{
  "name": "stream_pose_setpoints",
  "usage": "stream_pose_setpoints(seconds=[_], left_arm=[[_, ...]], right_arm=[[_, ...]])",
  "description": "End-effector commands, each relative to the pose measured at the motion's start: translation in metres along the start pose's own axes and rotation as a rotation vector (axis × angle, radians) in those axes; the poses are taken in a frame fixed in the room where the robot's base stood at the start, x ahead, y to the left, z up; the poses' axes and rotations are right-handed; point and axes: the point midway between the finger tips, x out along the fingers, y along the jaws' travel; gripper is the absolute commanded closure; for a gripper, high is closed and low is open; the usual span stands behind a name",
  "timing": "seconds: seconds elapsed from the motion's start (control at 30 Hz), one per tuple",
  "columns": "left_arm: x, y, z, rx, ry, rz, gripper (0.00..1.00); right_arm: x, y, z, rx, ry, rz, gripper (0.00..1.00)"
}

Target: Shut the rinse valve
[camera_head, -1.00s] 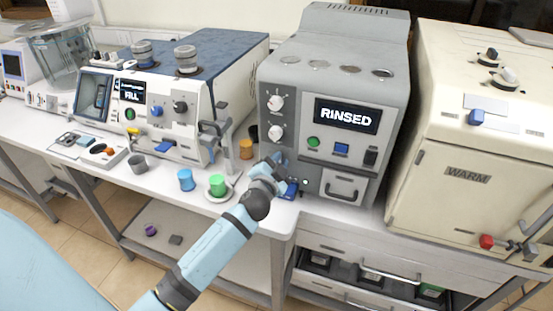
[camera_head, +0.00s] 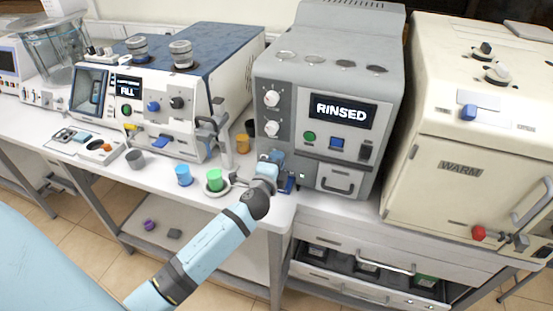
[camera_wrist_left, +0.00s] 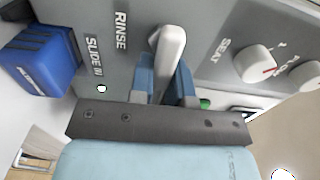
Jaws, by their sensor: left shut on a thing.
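The rinse valve is a pale lever handle (camera_wrist_left: 170,45) beside the printed word RINSE on the grey machine's front panel in the left wrist view. My left gripper (camera_wrist_left: 165,80) is shut on this handle, with one blue finger on each side of it. In the head view my left gripper (camera_head: 273,160) is at the lower left of the grey machine (camera_head: 325,65), whose screen (camera_head: 343,111) reads RINSED. The gripper hides the handle there. My right gripper is not in view.
A blue block (camera_wrist_left: 38,60) sits close beside the gripper, near the words SLIDE IN. A cream WARM cabinet (camera_head: 455,140) stands to the right.

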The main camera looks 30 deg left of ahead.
Motion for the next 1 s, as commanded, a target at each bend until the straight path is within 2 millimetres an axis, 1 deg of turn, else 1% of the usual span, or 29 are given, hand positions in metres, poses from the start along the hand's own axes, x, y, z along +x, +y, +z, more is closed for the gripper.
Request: stream_pose_setpoints(seconds=[0.2,0.6,0.63,0.67,0.7,0.73,1.0], left_arm=[[-0.0001,0.0010,-0.0001,0.035,0.000,0.000,1.00],[-0.0001,0.0012,0.0000,0.040,0.000,0.000,1.00],[-0.0001,0.0012,0.0000,0.040,0.000,0.000,0.76],[-0.0001,0.0012,0.0000,0.040,0.000,0.000,0.69],[-0.0001,0.0012,0.0000,0.039,0.000,0.000,0.60],[-0.0001,0.0011,0.0000,0.039,0.000,0.000,0.57],[-0.0011,0.0013,0.0000,0.038,0.000,0.000,0.57]], right_arm=[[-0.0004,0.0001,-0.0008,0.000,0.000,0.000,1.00],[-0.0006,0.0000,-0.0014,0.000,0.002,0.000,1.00],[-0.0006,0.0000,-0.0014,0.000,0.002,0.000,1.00],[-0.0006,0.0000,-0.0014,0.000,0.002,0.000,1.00],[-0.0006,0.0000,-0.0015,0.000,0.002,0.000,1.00],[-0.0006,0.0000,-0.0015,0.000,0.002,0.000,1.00],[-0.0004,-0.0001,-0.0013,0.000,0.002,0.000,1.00]])
